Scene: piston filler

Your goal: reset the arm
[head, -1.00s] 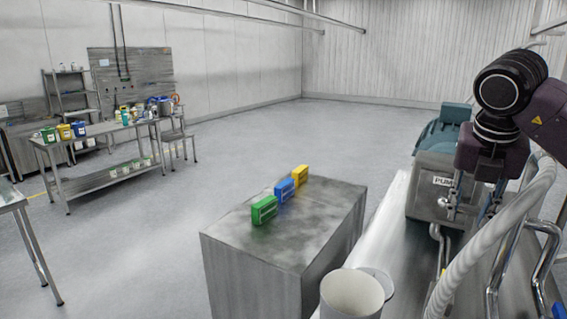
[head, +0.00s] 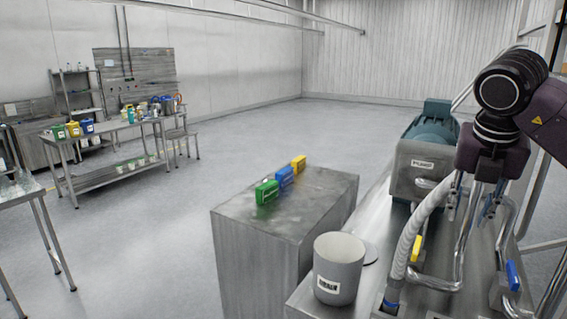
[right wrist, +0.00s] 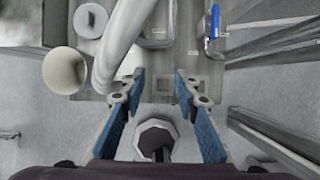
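My right arm (head: 508,95) comes in from the right edge of the head view, bent, with its gripper (head: 484,200) pointing down over the piston filler. In the right wrist view the two blue-padded fingers of this gripper (right wrist: 158,88) stand apart with nothing between them. Below them are the grey machine surface, a thick pale hose (right wrist: 122,40) and a round-ended part (right wrist: 157,137). My left arm and gripper are in neither view.
The pump (head: 425,160), a grey bucket (head: 338,268), a yellow valve handle (head: 416,248) and a blue one (head: 513,276) are close by. A steel block (head: 235,238) bears green, blue and yellow blocks. Open floor lies beyond.

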